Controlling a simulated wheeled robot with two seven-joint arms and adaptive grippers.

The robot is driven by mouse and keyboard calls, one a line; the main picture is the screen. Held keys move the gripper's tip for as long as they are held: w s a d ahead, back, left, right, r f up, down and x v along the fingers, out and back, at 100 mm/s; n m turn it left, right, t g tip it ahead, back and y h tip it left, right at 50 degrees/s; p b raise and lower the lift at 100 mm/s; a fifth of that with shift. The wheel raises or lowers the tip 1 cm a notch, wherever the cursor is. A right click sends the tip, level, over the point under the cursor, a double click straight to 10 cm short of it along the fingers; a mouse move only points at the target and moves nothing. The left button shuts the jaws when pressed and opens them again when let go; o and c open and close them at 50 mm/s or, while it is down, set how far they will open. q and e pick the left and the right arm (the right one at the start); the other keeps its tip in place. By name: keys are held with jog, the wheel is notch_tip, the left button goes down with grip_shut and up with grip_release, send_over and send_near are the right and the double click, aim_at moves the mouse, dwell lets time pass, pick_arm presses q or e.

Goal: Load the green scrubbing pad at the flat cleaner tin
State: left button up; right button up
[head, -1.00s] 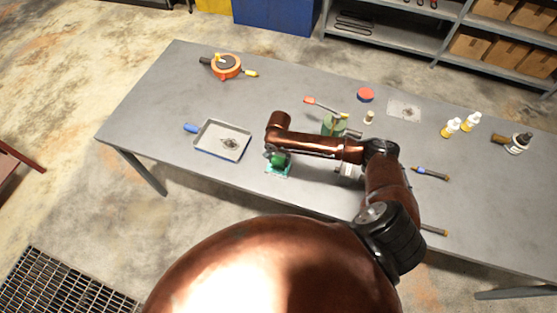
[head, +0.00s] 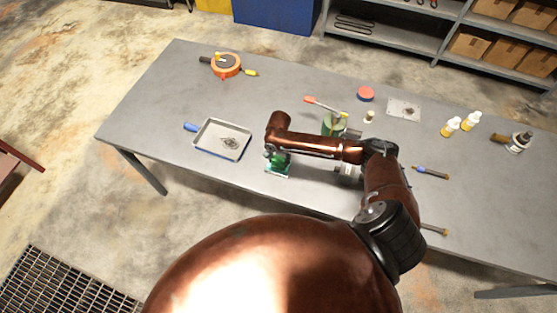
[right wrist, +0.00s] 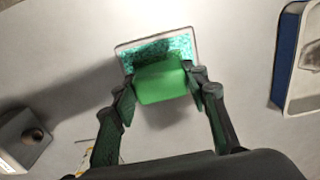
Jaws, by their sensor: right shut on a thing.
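The green scrubbing pad (right wrist: 160,80) is a bright green block between the fingers of my right gripper (right wrist: 161,84), which is shut on it. The flat cleaner tin (right wrist: 182,33) is a shallow, pale-rimmed square tin with speckled teal contents, just beyond and under the pad. The pad overlaps the tin in the right wrist view; I cannot tell whether they touch. In the head view the right gripper (head: 275,158) is over the tin (head: 270,173) near the table's front edge, and my arm partly hides it. My left gripper is not in view.
A grey tray (head: 207,148) with a blue handle stands left of the tin. A green device with a red-handled lever (head: 322,104) is behind my arm.

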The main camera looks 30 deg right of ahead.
aim_at(279, 159)
jog(key=shift+s+a+f+p, duration=0.1)
jog(key=shift+s+f+p, duration=0.05)
jog(key=shift+p, duration=0.35)
dwell(1.8)
notch_tip(279, 159, up, 5)
jog(key=p, duration=0.6)
jog(key=shift+r+p, duration=0.7)
jog(key=shift+r, duration=0.4)
jog(key=shift+w, duration=0.2)
